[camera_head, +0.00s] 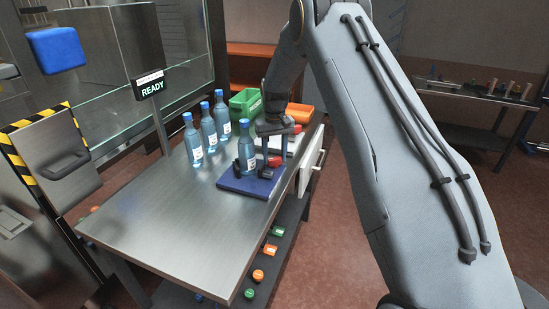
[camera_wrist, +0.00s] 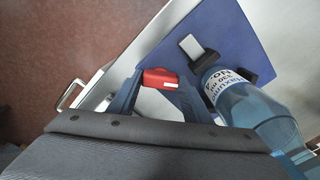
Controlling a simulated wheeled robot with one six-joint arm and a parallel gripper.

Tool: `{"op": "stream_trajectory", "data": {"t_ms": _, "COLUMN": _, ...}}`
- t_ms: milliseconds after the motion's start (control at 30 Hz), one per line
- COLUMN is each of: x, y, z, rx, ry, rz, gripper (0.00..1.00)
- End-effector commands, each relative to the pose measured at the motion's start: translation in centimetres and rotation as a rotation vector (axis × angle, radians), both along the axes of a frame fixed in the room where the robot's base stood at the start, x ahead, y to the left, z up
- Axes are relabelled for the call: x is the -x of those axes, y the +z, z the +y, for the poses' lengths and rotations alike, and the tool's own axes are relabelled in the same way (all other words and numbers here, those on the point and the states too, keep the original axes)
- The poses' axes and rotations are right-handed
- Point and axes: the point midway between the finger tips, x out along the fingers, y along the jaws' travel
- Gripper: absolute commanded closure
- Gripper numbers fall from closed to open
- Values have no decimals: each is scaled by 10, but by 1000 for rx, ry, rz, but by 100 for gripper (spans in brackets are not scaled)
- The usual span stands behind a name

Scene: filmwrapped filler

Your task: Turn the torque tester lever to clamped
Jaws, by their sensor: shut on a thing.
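The torque tester has a blue base plate (camera_head: 232,183), also in the wrist view (camera_wrist: 235,28), on the steel table's front right part. A blue bottle (camera_head: 246,150) stands upright on it, between dark clamp blocks (camera_wrist: 205,58). I cannot tell whether both blocks touch the bottle. The red lever handle (camera_head: 275,161) is just right of the bottle. In the wrist view the red handle (camera_wrist: 160,78) sits between my gripper's blue fingers (camera_wrist: 158,92). My gripper (camera_head: 273,156) points down and is shut on the handle. The rest of the lever is mostly hidden.
Several blue bottles (camera_head: 208,127) stand left of the tester. A green bin (camera_head: 244,102) and an orange bin (camera_head: 300,113) are at the back. A READY sign (camera_head: 151,88) stands at the table's left edge. The table's near left (camera_head: 170,225) is clear.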

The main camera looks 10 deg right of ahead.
Motion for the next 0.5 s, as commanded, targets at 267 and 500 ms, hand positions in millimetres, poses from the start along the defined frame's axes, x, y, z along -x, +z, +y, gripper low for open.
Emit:
{"op": "stream_trajectory", "data": {"t_ms": 267, "x": -1, "y": -1, "z": 0, "rx": 0, "ry": -236, "rz": -2, "gripper": 78}}
{"op": "stream_trajectory", "data": {"t_ms": 500, "x": -1, "y": -1, "z": 0, "rx": 0, "ry": -465, "rz": -2, "gripper": 78}}
